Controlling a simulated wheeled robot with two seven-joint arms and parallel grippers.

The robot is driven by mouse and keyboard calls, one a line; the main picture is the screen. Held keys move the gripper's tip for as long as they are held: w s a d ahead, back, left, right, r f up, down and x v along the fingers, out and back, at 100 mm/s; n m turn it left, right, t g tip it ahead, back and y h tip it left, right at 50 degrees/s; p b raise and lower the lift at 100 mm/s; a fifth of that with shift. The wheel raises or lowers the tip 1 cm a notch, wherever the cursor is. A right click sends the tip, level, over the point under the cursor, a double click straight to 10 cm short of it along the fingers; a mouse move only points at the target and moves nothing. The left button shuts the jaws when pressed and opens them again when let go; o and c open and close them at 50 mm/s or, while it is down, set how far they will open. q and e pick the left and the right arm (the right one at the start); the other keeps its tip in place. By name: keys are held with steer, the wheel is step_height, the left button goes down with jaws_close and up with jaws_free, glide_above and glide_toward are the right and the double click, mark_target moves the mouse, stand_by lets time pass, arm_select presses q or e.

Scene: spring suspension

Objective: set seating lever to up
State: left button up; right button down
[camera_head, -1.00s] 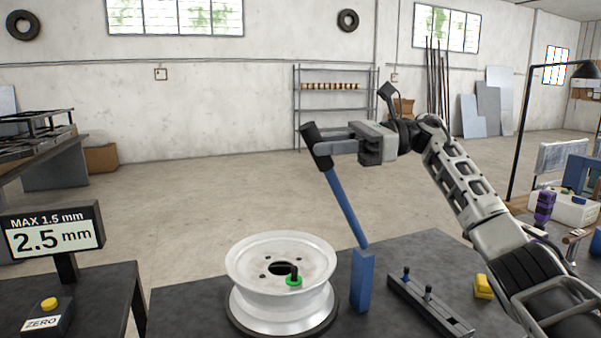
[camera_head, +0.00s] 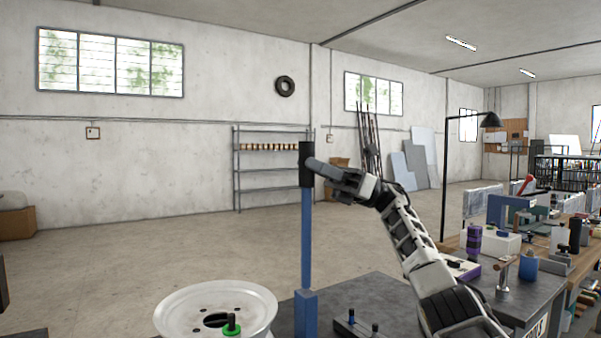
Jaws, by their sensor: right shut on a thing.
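The seating lever is a blue bar (camera_head: 306,238) with a black grip (camera_head: 306,163) at its top. It stands upright from a blue post (camera_head: 306,313) on the dark bench. My right gripper (camera_head: 311,168) is shut on the black grip, reaching in from the right. A white wheel rim (camera_head: 250,296) lies left of the post, with a green ring and black pin (camera_head: 231,326) at its centre. My left gripper is not in view.
A dark fixture with pins (camera_head: 358,326) sits right of the post on the bench (camera_head: 385,290). A side table at right holds a purple bottle (camera_head: 474,240), a white box and several tools. The floor behind the lever is clear.

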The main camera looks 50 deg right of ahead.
steer(key=shift+d, duration=0.1)
steer(key=c, duration=1.1)
jaws_free()
steer(key=shift+s+d, duration=0.1)
steer(key=shift+p+v, duration=0.6)
steer(key=shift+v, duration=3.2)
